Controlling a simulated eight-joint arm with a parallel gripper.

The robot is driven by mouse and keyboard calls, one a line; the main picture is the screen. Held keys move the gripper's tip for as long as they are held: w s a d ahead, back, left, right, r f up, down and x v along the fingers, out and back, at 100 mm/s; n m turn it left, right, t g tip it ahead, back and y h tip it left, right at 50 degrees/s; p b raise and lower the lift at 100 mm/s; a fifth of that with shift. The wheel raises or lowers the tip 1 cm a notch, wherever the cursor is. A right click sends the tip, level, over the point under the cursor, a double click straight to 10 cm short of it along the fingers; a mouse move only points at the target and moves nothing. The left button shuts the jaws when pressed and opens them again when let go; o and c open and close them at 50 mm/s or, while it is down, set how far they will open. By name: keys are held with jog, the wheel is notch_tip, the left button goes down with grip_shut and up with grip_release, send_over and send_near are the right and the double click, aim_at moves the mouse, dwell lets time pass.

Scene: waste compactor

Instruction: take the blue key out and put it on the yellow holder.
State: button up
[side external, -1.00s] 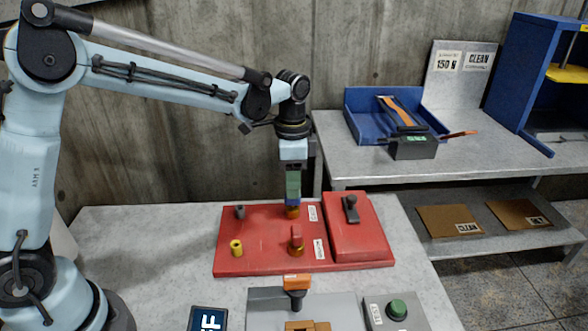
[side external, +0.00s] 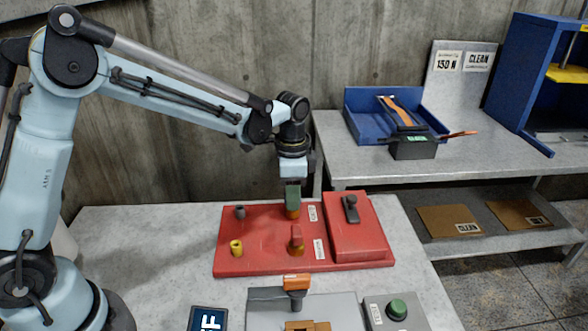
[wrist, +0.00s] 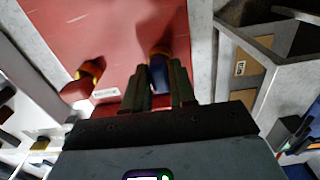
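The blue key (wrist: 158,76) stands upright in an orange-brass lock (side external: 293,213) at the back of the red board (side external: 265,261). My gripper (side external: 292,206) points straight down over this lock. In the wrist view its two dark fingers stand apart, one on each side of the blue key, with no clear grip on it. In the side view the fingers hide the key. The yellow holder (side external: 236,247) is a short empty post at the front left of the board.
A red key (side external: 296,238) stands in a second lock nearer the front. A grey holder (side external: 240,212) is at the back left. A raised red box with a dark switch (side external: 350,209) is at the right. The board between the posts is clear.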

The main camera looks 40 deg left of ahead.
jog(key=shift+r, duration=0.55)
grip_shut()
jog(key=shift+r, duration=2.4)
jog(key=shift+s, duration=0.1)
jog(key=s+r, duration=0.3)
jog(key=s, duration=1.2)
jog(key=shift+s+a+r, duration=0.15)
jog(key=shift+a, duration=0.25)
jog(key=shift+f, duration=2.9)
